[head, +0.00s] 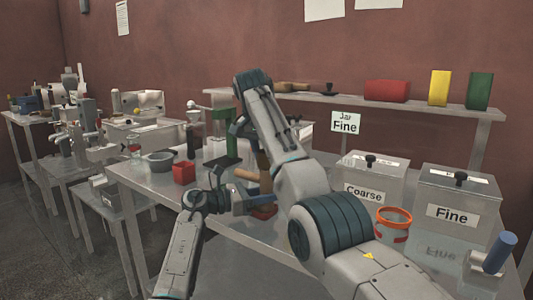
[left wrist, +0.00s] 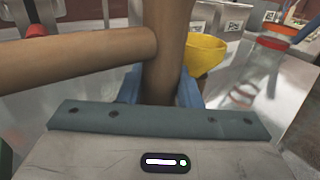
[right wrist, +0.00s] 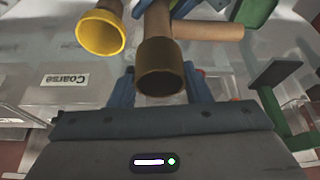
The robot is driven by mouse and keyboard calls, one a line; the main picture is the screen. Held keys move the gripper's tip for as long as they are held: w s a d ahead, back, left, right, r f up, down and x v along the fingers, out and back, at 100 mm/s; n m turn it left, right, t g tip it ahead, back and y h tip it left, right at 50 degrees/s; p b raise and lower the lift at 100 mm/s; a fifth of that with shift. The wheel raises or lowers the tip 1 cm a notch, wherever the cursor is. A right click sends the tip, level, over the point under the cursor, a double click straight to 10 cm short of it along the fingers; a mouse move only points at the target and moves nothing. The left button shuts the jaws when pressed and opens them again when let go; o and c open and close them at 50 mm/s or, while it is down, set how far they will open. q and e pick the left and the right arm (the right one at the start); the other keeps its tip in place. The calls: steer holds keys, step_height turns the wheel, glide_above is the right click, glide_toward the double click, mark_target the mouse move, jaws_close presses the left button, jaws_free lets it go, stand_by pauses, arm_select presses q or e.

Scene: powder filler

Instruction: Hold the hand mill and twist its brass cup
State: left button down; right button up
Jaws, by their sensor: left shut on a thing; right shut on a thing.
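The hand mill (head: 264,165) is a brown upright cylinder with a wooden side handle (head: 247,174), partly hidden behind my right arm in the head view. My left gripper (head: 240,203) is shut on the mill's body; the left wrist view shows the body (left wrist: 165,40) between its blue fingers. The handle (left wrist: 75,60) juts left there. My right gripper (right wrist: 160,92) is shut on the dark brass cup (right wrist: 160,68) at the mill's end, open mouth facing the camera. A yellow funnel (right wrist: 101,33) sticks out beside the mill. My right fingertips are hidden in the head view.
Bins marked Coarse (head: 372,180) and Fine (head: 458,205), an orange-rimmed jar (head: 394,222) and a blue-handled tool (head: 495,252) stand right on the table. A red box (head: 183,172) and grey bowl (head: 160,161) stand left. A shelf (head: 350,101) runs behind.

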steer(key=o, duration=1)
steer(key=v, duration=1.2)
arm_select(q)
steer(key=c, duration=1)
jaws_free()
steer(key=shift+o, duration=0.2)
